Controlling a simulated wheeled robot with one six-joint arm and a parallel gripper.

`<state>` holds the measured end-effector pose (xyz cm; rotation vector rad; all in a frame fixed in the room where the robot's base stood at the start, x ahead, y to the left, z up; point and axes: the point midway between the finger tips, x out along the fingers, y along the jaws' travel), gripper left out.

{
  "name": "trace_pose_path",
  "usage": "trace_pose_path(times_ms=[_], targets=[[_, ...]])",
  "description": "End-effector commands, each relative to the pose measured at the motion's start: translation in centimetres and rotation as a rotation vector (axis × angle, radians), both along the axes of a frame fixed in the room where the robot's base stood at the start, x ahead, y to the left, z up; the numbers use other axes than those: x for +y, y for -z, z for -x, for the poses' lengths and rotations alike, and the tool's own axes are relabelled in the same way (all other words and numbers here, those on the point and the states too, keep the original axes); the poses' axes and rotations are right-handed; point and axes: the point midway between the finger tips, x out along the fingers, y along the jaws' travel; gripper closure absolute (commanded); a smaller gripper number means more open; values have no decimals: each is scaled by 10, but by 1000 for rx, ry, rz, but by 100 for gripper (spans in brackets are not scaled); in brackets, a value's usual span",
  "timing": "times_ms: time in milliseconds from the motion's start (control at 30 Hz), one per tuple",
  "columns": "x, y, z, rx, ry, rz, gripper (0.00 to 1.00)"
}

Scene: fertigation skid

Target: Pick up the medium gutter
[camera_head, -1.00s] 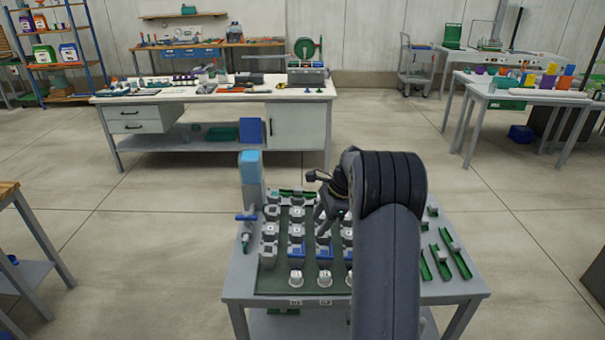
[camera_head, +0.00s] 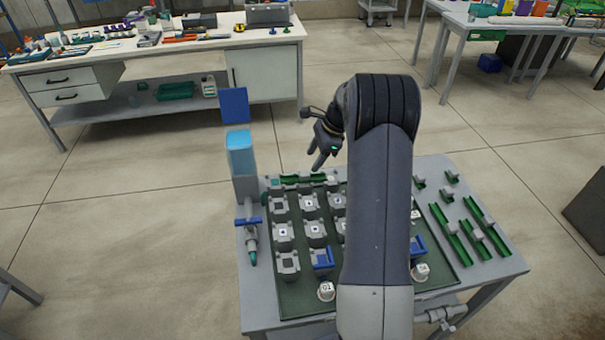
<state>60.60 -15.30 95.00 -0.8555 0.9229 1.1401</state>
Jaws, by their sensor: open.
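Several green gutters of differing lengths lie on the skid table. A long green gutter (camera_head: 461,247) and another green gutter (camera_head: 491,238) lie slantwise on the right side, with grey pieces at or on them. Short green pieces (camera_head: 447,196) with grey parts sit behind them. Another green gutter (camera_head: 303,180) lies crosswise at the back edge, left of my arm. I cannot tell for certain which is the medium one. My gripper (camera_head: 318,162) is open and empty, above the back edge of the table, near the crosswise gutter and away from the right-hand ones.
Grey blocks (camera_head: 285,262) stand in rows on a dark green mat (camera_head: 300,300), partly hidden by my arm. A blue-topped grey post (camera_head: 243,165) rises at the table's left edge.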

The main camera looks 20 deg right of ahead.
Motion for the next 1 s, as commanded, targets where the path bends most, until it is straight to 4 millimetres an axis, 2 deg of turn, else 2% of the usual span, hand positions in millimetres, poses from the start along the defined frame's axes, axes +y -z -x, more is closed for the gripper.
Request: trace_pose_path(times_ms=[100,367,700,1000], targets=[[7,16,-3,3,-2,-2,47],[11,34,-8,2,0,-1,47],[20,73,-19,1,-2,0,47],[21,76,-19,0,0,0,49]])
